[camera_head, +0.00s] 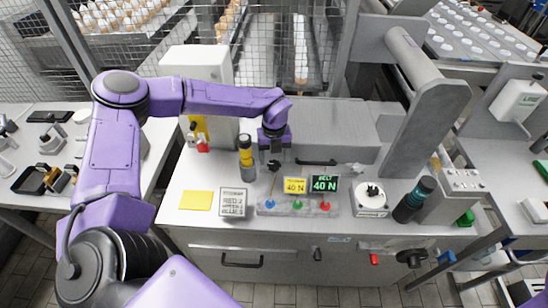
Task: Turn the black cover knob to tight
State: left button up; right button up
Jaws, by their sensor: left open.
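My left gripper (274,151) is open and points down at the front of the grey machine housing (340,125), left of its black bar handle (316,162). A small black knob-like part (274,165) shows right at the fingertips. It looks like the cover knob, but the gripper partly hides it. I cannot tell whether the fingers touch it or which way it is turned. My right gripper is out of view; only a bit of purple arm shows at the lower right.
A white block with a black top (371,203) and a dark bottle (415,200) stand right. A yellow note (196,200) lies left.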

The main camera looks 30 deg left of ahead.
pick_arm(q)
notch_tip(320, 180, down, 2)
jog(key=c, duration=1.1)
jog(key=shift+o, duration=0.2)
